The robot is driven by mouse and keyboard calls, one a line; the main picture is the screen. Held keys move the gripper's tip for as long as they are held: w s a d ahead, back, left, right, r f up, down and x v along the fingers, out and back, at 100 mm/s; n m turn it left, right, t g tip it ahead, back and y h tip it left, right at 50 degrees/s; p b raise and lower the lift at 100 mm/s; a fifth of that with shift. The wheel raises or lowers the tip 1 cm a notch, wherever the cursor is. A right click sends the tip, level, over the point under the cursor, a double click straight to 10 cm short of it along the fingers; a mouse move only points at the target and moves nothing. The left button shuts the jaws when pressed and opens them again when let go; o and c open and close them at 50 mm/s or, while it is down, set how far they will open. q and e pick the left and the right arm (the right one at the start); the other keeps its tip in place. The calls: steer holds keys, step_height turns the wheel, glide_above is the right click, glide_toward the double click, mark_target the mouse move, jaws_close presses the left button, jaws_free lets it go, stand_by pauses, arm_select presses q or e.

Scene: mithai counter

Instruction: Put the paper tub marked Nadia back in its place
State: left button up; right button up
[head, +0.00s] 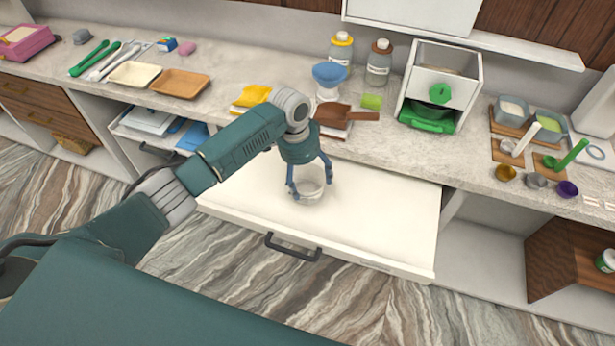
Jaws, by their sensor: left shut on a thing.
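My left gripper (309,186) reaches in from the left and points down over an open white drawer (390,215). Its blue fingers are shut on a small pale round tub (312,191). The tub looks upright, at or just above the drawer's white surface; I cannot tell whether it touches. No name can be read on it, so I cannot tell whether it is the one marked Nadia. My right gripper is not in view.
The drawer around the tub is bare. Spoons and small cups lie right. An open wooden cabinet (570,262) stands lower right.

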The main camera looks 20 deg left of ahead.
arm_select(q)
steer(key=shift+f, duration=0.25)
steer(key=o, duration=1.4)
steer(key=shift+c, duration=0.2)
step_height(320, 180, up, 12)
steer(key=a, duration=0.1)
steer(key=shift+s+a, duration=0.25)
steer(key=shift+s, duration=0.2)
